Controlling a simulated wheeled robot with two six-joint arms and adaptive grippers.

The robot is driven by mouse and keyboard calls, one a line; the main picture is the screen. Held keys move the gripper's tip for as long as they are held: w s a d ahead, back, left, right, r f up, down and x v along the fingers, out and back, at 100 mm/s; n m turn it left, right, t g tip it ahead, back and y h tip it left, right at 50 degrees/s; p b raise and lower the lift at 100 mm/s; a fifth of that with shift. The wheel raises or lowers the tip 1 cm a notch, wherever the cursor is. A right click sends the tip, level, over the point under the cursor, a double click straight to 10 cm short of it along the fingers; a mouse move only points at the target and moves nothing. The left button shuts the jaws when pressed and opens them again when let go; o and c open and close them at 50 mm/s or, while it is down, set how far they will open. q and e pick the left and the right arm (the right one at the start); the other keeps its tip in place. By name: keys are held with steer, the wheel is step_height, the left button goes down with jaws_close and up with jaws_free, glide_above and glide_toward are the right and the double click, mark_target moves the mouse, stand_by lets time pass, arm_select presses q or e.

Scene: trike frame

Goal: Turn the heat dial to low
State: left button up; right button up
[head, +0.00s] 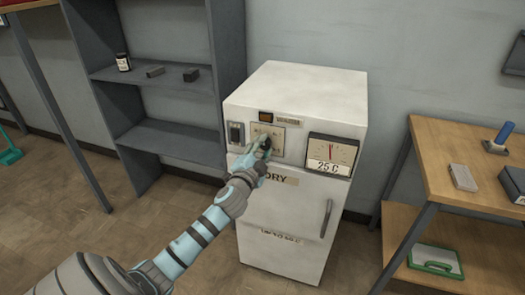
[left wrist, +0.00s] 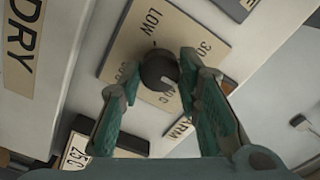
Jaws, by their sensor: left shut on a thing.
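The heat dial (left wrist: 158,70) is a dark round knob on a beige plate (left wrist: 118,62) marked "LOW" and "30 C", with other marks partly covered. In the head view the plate (head: 283,132) is on the upper front of a white cabinet (head: 310,92). My left gripper (head: 264,146) reaches up to it and hides part of the dial. In the left wrist view its two green fingers (left wrist: 158,80) are shut on the dial from both sides. I cannot tell which mark the dial points to. My right gripper is out of view.
A gauge reading "25 C" (head: 327,167) is right of the plate, a dark switch (head: 236,133) left, and an amber lamp (head: 265,116) above. The cabinet door has a vertical handle (head: 326,218). Grey shelves (head: 170,140) stand left; a wooden bench (head: 450,208) stands right.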

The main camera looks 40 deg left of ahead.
arm_select(q)
steer(key=n+b, duration=0.1)
steer(key=n, duration=0.2)
steer(key=shift+f+n, duration=0.15)
steer(key=shift+n, duration=0.25)
steer(key=n+b, duration=0.1)
steer(key=n, duration=0.1)
steer(key=shift+n, duration=0.3)
steer(key=n+b, duration=0.1)
steer(key=n, duration=0.2)
steer(key=shift+n, duration=0.3)
steer(key=n+b, duration=0.1)
steer(key=n, duration=0.2)
steer(key=shift+n, duration=0.4)
steer(key=n+b, duration=0.1)
steer(key=n, duration=0.5)
steer(key=shift+b, duration=0.4)
steer(key=n+b, duration=0.1)
steer(key=n, duration=0.4)
steer(key=shift+n+b, duration=0.35)
steer(key=shift+n, duration=0.95)
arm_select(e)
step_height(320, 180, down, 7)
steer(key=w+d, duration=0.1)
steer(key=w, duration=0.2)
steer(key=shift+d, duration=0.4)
